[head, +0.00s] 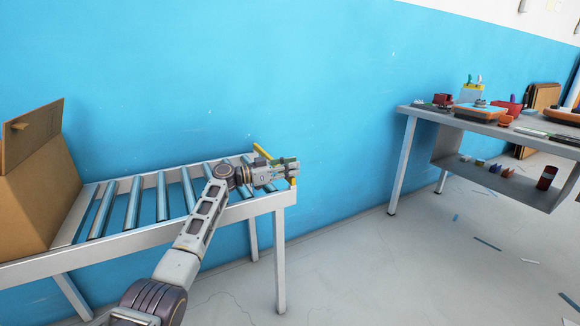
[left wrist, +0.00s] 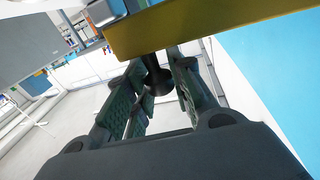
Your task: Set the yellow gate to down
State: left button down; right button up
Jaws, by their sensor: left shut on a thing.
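The yellow gate (head: 262,152) is at the right end of the roller conveyor. Part of it shows above and behind my left gripper (head: 292,168), and another yellow bit shows just below the fingers; the middle is hidden by the gripper. In the left wrist view the gate (left wrist: 205,25) is a broad yellow bar across the top, with a dark round knob (left wrist: 156,78) sticking out from it. My left gripper's green-padded fingers (left wrist: 157,95) are on both sides of this knob and shut on it. My right gripper is not in view.
The roller conveyor (head: 131,239) runs along the blue wall, with an open cardboard box (head: 38,190) at its left end. A grey table (head: 470,122) with trays and small items stands at the right. The floor between them is mostly clear, with scattered scraps.

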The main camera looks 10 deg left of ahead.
pick_arm(q)
jog(key=shift+f, duration=0.25)
jog(key=shift+f, duration=0.3)
jog(key=c, duration=1.2)
grip_release()
jog(key=shift+f, duration=0.1)
jog(key=shift+c, duration=0.2)
jog(key=shift+s, duration=0.1)
jog(key=shift+r, duration=0.25)
jog(key=shift+r, duration=5.05)
